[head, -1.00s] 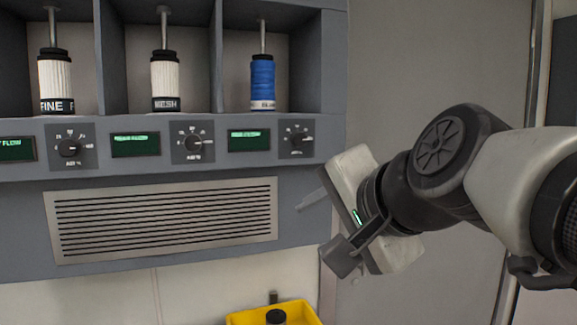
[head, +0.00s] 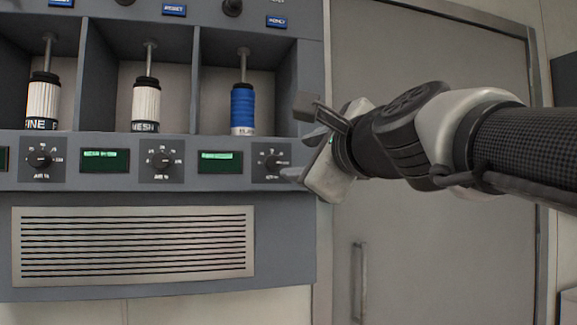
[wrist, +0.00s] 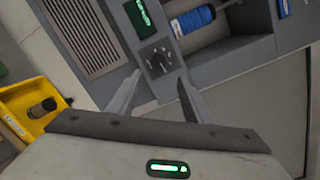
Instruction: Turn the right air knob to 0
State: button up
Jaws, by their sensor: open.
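The right air knob (head: 271,161) is a small black dial on a dark square plate at the right end of the panel, beside a green display (head: 220,161). Its pointer setting is too small to read surely. It also shows in the wrist view (wrist: 159,61), just beyond the space between my fingertips. My gripper (head: 299,156) is open and empty, at the right of the knob, with one fingertip near the plate's right edge. In the wrist view my gripper (wrist: 159,80) has its fingers apart, one on each side of the knob's plate. I see no contact with the knob.
Two more air knobs (head: 161,160) (head: 41,159) sit along the panel to the left. Bottles, including a blue one (head: 243,108), hang in bays above. A vent grille (head: 133,244) lies below. A yellow bin (wrist: 12,103) is at the wrist view's left. A grey door (head: 430,230) stands right.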

aim_at(274, 162)
jog(key=x, duration=1.3)
jog(key=c, duration=1.1)
jog(key=shift+o, duration=0.2)
